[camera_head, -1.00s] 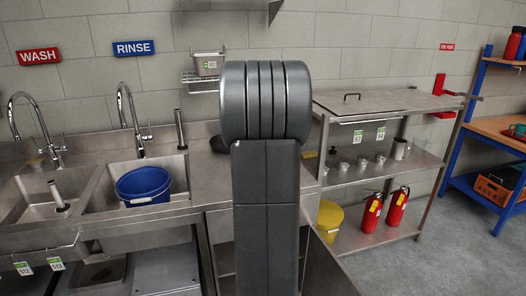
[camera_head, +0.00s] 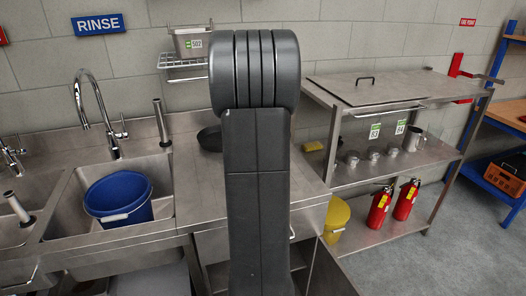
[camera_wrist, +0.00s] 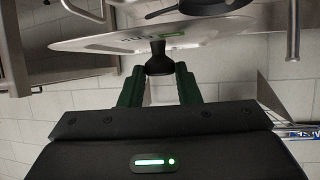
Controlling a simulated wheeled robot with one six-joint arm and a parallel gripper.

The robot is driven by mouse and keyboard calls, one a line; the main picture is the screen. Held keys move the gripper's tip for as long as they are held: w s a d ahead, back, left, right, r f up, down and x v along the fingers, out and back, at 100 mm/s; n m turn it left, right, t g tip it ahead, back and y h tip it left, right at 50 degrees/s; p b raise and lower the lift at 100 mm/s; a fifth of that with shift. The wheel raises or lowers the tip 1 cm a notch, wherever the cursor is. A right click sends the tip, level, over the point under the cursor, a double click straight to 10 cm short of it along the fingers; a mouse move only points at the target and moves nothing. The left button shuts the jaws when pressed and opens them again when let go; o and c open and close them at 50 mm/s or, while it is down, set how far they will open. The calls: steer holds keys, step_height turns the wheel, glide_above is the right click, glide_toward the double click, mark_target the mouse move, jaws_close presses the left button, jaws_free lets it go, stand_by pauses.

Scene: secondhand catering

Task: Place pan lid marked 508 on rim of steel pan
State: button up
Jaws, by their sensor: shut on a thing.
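The pan lid (camera_wrist: 85,43) is a flat, light grey piece with a dark knob (camera_wrist: 158,62) and a green-and-white label whose number I cannot read. My gripper (camera_wrist: 158,76) is shut on the knob, with a green finger on each side, and the lid is held clear in the air. In the head view my arm hides the gripper and lid. A steel pan (camera_head: 190,47) with a green-and-white label stands on a wire wall shelf, apart from the lid. Its rim shows at the top.
The wire shelf (camera_head: 183,64) is above the steel counter (camera_head: 255,190). A black frying pan (camera_head: 209,139) lies on the counter behind my arm. A sink holds a blue bucket (camera_head: 118,200), beside a tall tap (camera_head: 88,110). A steel rack (camera_head: 400,90) stands at right.

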step_height(320, 180, down, 8)
steer(key=shift+r, duration=0.25)
steer(key=shift+s, duration=0.1)
steer(key=shift+f, duration=0.15)
steer(key=o, duration=1.1)
steer(key=b+v, duration=0.1)
steer(key=v, duration=1.1)
